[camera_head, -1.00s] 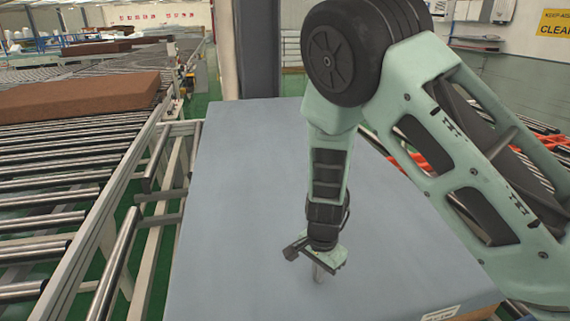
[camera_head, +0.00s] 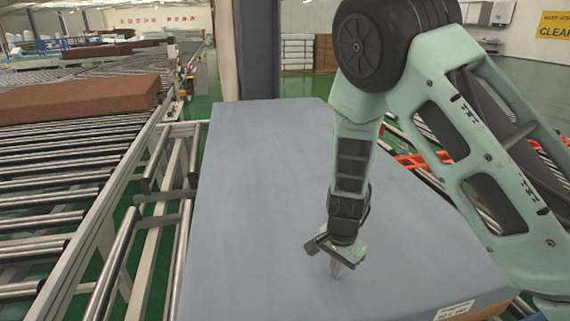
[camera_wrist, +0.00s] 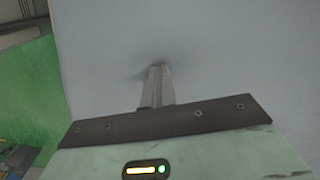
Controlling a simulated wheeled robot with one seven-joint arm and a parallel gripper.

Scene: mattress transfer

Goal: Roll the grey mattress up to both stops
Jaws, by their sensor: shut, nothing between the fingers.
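The grey mattress (camera_head: 255,200) lies flat on rollers in front of me and fills the middle of the head view. A white label (camera_head: 454,311) shows on its near right side. My gripper (camera_head: 336,270) points down at the near half of the mattress top, right of its middle. Its fingers are shut and empty. In the wrist view the fingertips (camera_wrist: 157,72) meet or nearly meet the grey surface (camera_wrist: 220,50), with a small shadow beside them. I cannot make out either stop for certain; a dark upright post (camera_head: 257,50) stands at the mattress's far end.
A roller conveyor (camera_head: 60,200) runs along the left, with a brown mattress (camera_head: 80,97) on it. A gap with metal frame parts lies between it and the grey mattress. Orange bars (camera_head: 415,160) show at the right behind my arm. Green floor (camera_wrist: 28,100) shows in the wrist view.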

